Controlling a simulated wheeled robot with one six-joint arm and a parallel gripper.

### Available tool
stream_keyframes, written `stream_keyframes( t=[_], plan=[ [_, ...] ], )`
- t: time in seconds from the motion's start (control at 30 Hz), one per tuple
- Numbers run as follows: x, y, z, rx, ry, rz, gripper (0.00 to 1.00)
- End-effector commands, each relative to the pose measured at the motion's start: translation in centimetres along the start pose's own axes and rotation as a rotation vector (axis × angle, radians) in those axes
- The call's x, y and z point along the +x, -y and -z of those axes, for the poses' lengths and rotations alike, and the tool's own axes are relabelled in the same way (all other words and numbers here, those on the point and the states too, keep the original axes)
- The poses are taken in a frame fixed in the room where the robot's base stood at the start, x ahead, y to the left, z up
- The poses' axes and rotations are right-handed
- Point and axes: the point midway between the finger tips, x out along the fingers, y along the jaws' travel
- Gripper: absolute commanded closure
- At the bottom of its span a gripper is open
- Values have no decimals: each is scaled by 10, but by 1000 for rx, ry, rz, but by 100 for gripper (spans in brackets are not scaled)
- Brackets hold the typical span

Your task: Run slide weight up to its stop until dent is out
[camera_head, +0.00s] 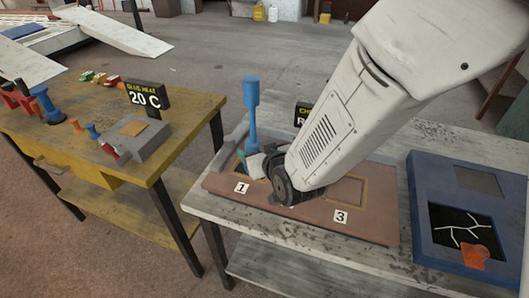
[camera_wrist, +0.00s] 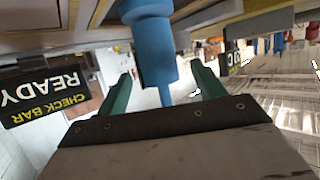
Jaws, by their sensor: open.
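A blue slide-weight tool (camera_head: 251,95) stands upright near the area labelled 1 on the brown panel (camera_head: 370,222). It has a wide top, a narrower middle and a thicker lower part. In the wrist view, a blue part of the tool (camera_wrist: 155,62) lies between the two green fingers. My gripper (camera_wrist: 162,88) is open around it, with gaps at both sides, and is not closed on it. In the head view my arm hides most of the gripper and the middle of the panel. I cannot make out a dent or the weight's stop.
A "CHECK BAR READY" sign (camera_wrist: 45,95) stands close by. A blue tray (camera_head: 422,245) with a cracked dark window lies at right. The yellow bench (camera_head: 190,110) at left holds a "GLUE HEAT 20 C" sign (camera_head: 147,97), a grey block (camera_head: 135,140) and small coloured tools.

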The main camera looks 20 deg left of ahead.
Motion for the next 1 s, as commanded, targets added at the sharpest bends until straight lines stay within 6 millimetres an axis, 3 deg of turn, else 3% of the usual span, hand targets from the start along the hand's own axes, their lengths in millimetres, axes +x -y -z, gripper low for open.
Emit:
stream_keyframes(
  t=[0.3,0.7,0.77,0.93,1.0],
  plan=[
    [45,-1,0,0,1,0,31],
    [53,-2,0,1,1,-1,31],
    [53,-2,0,1,1,-2,45],
    [53,-2,0,1,1,-2,93],
    [53,-2,0,1,1,-2,93]
  ],
)
